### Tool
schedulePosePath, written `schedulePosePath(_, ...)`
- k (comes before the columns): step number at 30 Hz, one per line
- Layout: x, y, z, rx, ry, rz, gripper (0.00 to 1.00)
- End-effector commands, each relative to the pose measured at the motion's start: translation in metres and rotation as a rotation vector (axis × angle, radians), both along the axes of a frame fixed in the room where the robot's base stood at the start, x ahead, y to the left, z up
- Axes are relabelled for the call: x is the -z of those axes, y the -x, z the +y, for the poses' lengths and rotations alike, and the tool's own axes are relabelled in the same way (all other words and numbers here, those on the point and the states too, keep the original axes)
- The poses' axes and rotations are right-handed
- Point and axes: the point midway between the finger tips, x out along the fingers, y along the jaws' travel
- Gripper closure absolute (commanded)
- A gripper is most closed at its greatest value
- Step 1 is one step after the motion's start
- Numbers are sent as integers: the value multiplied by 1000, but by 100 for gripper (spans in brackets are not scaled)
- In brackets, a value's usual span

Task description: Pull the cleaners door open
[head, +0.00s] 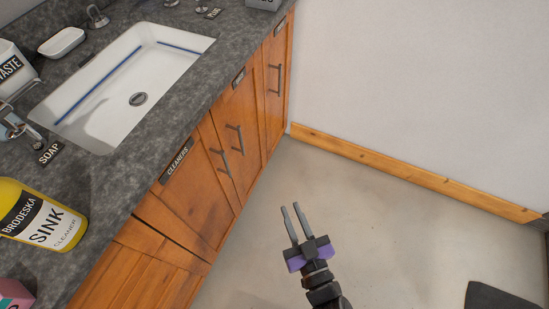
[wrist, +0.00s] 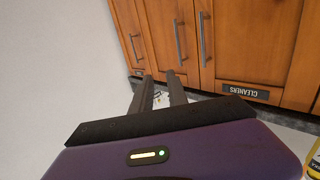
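The cleaners door (head: 190,205) is a brown wooden cabinet door under the counter. Its dark label (head: 177,161) reads CLEANERS, and it looks closed. Its grey bar handle (head: 220,162) is near the edge beside the neighbouring door. In the wrist view, the handle (wrist: 203,40) hangs above and left of the label (wrist: 252,93). My gripper (head: 290,207) is out over the floor, to the right of the door and apart from its handle. In the wrist view, the two fingers (wrist: 160,77) are parallel with a gap between them, empty, pointing toward the cabinets.
A neighbouring door's handle (head: 238,139) is close beside the cleaners handle. Another door (head: 275,85) stands farther along by the white wall (head: 400,90). The counter holds a sink (head: 120,85) and a yellow cleaner bottle (head: 40,215). The floor (head: 380,220) around my gripper is clear; a dark object (head: 500,297) lies lower right.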

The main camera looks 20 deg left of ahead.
Motion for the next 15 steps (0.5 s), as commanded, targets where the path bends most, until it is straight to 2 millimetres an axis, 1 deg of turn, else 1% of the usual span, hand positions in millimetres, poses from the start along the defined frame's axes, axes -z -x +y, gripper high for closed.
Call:
schedulePosePath(1, 6, -11, 33, -47, -11, -10, 81)
schedulePosePath(2, 7, -16, 49, -70, -17, -11, 81)
schedulePosePath(3, 8, -21, 70, -99, -25, -14, 81)
schedulePosePath(6, 9, -29, 114, -158, -38, -18, 81)
schedulePosePath(9, 7, -32, 144, -198, -48, -18, 81)
schedulePosePath(12, 6, -33, 161, -220, -54, -17, 81)
schedulePosePath(15, 5, -36, 171, -227, -56, -18, 81)
